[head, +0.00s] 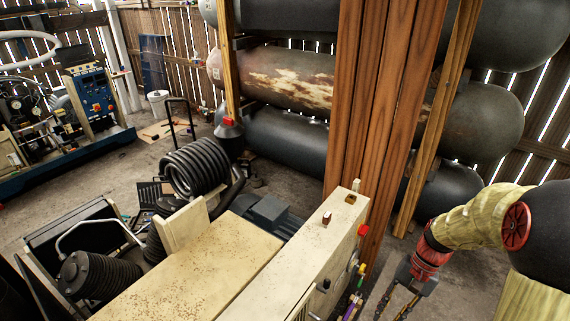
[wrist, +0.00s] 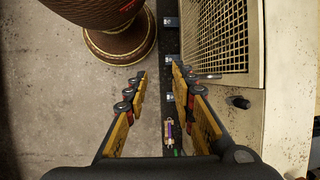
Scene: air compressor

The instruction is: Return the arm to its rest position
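My arm enters the head view at the right, with a yellowish sleeve and red and black joints. My gripper (head: 397,303) hangs low beside the right face of the beige compressor cabinet (head: 285,262). In the wrist view my gripper (wrist: 160,85) has its two fingers spread wide apart, with nothing held between them. The cabinet's beige side (wrist: 290,110) and its mesh grille (wrist: 215,35) lie to the right of the fingers there, seemingly without contact. The fingertips are cut by the lower edge of the head view.
Wooden posts (head: 375,110) stand behind the cabinet, and large tanks (head: 290,78) lie further back. A red knob (head: 362,230) sits on the cabinet face. A round brown base (wrist: 120,40) stands at the wrist view's top left. Bare concrete floor (wrist: 60,100) is clear at left.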

